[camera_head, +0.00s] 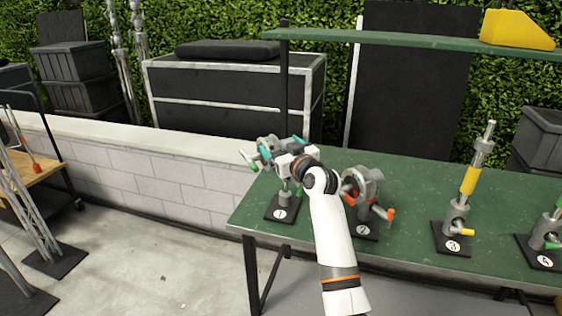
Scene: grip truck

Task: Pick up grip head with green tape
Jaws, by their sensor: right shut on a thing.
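The grip head with green tape (267,147) is a grey metal clamp with teal-green and bright green parts. It is at the left end of the green table, directly above the black base marked 1 (282,210). My right gripper (291,160) is shut on it from the right side. The fingertips are partly hidden by the white gripper body. A metal stem shows below the head; I cannot tell whether the head still sits on it. My left gripper is not in view.
Another grip head (366,184) with red-orange handles stands close right of my arm. Farther right are a yellow-taped piece (468,180) on base 3 and a green-handled piece (551,235) on base 4. A green shelf (390,39) overhangs the green table (420,180).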

